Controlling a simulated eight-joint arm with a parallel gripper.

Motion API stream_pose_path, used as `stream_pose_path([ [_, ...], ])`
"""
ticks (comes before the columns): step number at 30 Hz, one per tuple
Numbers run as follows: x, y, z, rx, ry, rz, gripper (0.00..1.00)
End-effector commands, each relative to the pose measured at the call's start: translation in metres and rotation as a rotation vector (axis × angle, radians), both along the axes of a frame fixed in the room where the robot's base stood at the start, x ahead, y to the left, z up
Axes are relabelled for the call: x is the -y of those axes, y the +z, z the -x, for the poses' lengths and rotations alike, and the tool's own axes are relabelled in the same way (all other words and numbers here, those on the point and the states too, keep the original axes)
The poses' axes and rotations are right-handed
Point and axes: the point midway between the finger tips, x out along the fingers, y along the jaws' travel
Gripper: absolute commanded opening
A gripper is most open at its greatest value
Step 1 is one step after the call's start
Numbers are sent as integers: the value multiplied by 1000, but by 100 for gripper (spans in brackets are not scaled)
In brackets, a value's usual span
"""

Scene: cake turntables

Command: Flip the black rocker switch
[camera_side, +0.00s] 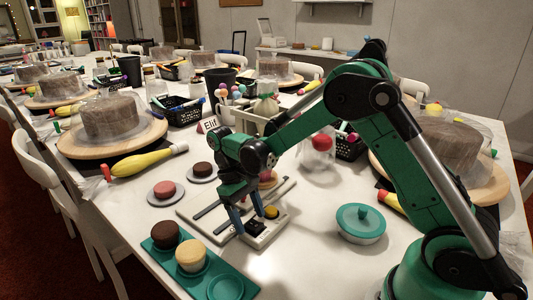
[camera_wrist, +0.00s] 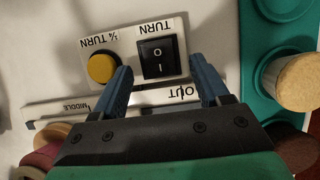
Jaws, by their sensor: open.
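The black rocker switch (camera_wrist: 159,57) sits in a white panel labelled "TURN", with O and I marks on its face. It also shows in the side view (camera_side: 254,228), small and partly behind my gripper. My gripper (camera_wrist: 163,80) is open and empty, pointing down at the panel. In the wrist view its blue fingertips lie to the left and right of the switch's lower end, apart from it. In the side view my gripper (camera_side: 247,217) is low over the panel. I cannot tell whether a finger touches the panel.
A round yellow button (camera_wrist: 102,68) labelled "1/4 TURN" is close to the left fingertip. A slider strip (camera_wrist: 75,106) marked "MIDDLE" and "OUT" runs under the fingers. A green tray (camera_side: 214,272) with small cakes and a teal lidded tub (camera_side: 361,222) stand nearby.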

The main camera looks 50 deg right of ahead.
Motion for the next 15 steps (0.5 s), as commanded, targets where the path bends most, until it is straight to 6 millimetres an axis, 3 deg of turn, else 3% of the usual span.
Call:
stream_pose_path([
  [7, 0, -1, 0, 1, 0, 0, 66],
  [14, 0, -1, 0, 1, 0, 0, 0],
  [15, 0, -1, 0, 1, 0, 0, 0],
])
